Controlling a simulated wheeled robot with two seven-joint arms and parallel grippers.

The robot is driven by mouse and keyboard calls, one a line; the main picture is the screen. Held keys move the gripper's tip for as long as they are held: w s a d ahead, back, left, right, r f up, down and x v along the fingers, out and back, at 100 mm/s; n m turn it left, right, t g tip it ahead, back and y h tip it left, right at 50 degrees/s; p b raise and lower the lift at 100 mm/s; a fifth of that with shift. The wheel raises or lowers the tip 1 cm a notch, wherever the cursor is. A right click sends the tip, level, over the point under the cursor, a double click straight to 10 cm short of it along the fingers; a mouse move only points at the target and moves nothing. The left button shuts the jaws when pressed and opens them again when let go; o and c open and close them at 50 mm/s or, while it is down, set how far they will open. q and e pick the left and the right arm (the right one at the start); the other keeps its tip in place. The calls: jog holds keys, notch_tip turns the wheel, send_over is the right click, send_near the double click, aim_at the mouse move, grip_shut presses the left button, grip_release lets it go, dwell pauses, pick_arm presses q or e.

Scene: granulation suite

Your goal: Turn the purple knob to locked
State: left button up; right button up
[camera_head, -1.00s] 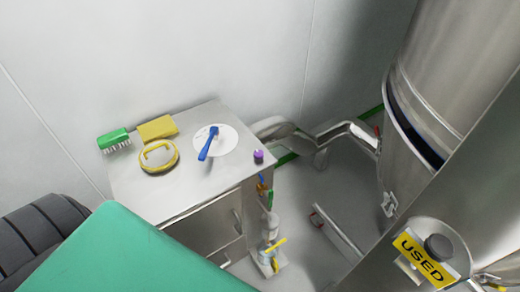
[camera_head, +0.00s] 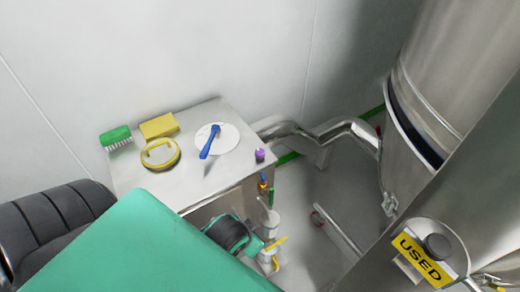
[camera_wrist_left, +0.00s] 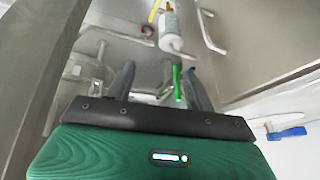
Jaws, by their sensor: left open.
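The purple knob (camera_head: 259,155) sits at the right front corner of the steel cabinet top (camera_head: 190,183). Its markings are too small to read, so I cannot tell its setting. My left arm comes in from the lower left in the head view, with its dark wrist in front of the cabinet, below the knob. My left gripper (camera_wrist_left: 160,82) shows in the wrist view with two dark fingers apart and nothing held between them. The knob is not seen in the wrist view. My right gripper is not in view.
On the cabinet top are a green brush (camera_head: 116,137), a yellow sponge (camera_head: 159,125), a yellow-rimmed round piece (camera_head: 174,160) and a blue handle (camera_head: 209,142) on a white disc (camera_head: 229,138). Pipes and a white bottle-like fitting (camera_wrist_left: 170,28) are beside the cabinet. A large steel vessel (camera_head: 455,70) stands right.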

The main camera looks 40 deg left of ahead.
pick_arm(q)
jog(key=w+d+r+m+t+h, duration=0.1)
jog(key=w+d+r+t, duration=0.1)
jog(key=w+r+t, duration=0.6)
jog(key=w+d+r+m+t+h, duration=0.1)
jog(key=w+d+r+m+t, duration=0.2)
jog(key=w+r, duration=0.85)
jog(key=w+d+r+m+t+h, duration=0.2)
jog(key=d+r+m+h, duration=0.55)
jog(key=r+h, duration=0.2)
jog(key=m+g+y, duration=1.1)
jog(key=g, duration=0.7)
send_over(260, 152)
notch_tip(260, 152, down, 11)
notch_tip(260, 152, down, 14)
jog(key=p, duration=0.2)
jog(key=shift+a+p, duration=0.1)
jog(key=shift+p, duration=0.3)
